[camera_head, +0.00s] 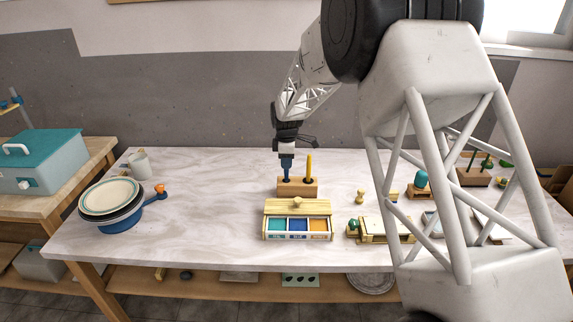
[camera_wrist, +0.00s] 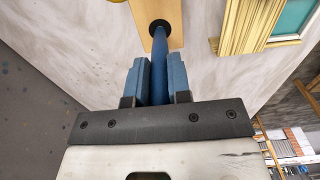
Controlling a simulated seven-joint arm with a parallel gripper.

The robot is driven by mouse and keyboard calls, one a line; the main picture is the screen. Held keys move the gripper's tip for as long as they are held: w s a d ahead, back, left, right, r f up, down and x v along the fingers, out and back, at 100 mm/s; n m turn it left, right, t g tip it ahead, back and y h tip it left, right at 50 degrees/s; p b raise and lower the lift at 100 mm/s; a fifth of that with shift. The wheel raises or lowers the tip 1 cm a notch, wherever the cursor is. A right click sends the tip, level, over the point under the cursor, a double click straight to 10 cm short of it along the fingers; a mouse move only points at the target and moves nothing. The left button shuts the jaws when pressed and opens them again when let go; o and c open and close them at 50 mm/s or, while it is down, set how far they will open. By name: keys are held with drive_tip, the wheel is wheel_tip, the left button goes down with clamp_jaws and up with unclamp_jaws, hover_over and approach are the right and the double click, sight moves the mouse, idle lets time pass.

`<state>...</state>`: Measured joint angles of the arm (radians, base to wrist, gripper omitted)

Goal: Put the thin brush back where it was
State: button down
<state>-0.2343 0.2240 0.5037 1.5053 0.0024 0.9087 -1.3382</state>
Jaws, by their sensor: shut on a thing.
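My gripper (camera_head: 287,165) is above the left part of a small wooden block (camera_head: 298,188) on the table. In the wrist view its two blue fingers (camera_wrist: 158,80) are shut on a blue-handled brush (camera_wrist: 161,58). The brush is upright, its lower end at a dark round opening in the block (camera_wrist: 176,38); I cannot tell how deep it sits. A yellow brush (camera_head: 309,168) stands upright in the block's right part. The fingers hide most of the blue brush in the head view.
A wooden box with teal, blue and orange compartments (camera_head: 298,207) is just in front of the block. Plates on a blue bowl (camera_head: 111,198) and a white mug (camera_head: 139,163) are at the left. Wooden pieces (camera_head: 373,230) lie to the right. The table's left middle is clear.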

drive_tip(key=shift+f, duration=0.7)
drive_tip(key=c, duration=1.1)
unclamp_jaws()
drive_tip(key=shift+o, duration=0.2)
wheel_tip(320, 180, up, 12)
drive_tip(key=shift+r, duration=0.15)
drive_tip(key=shift+d, duration=0.1)
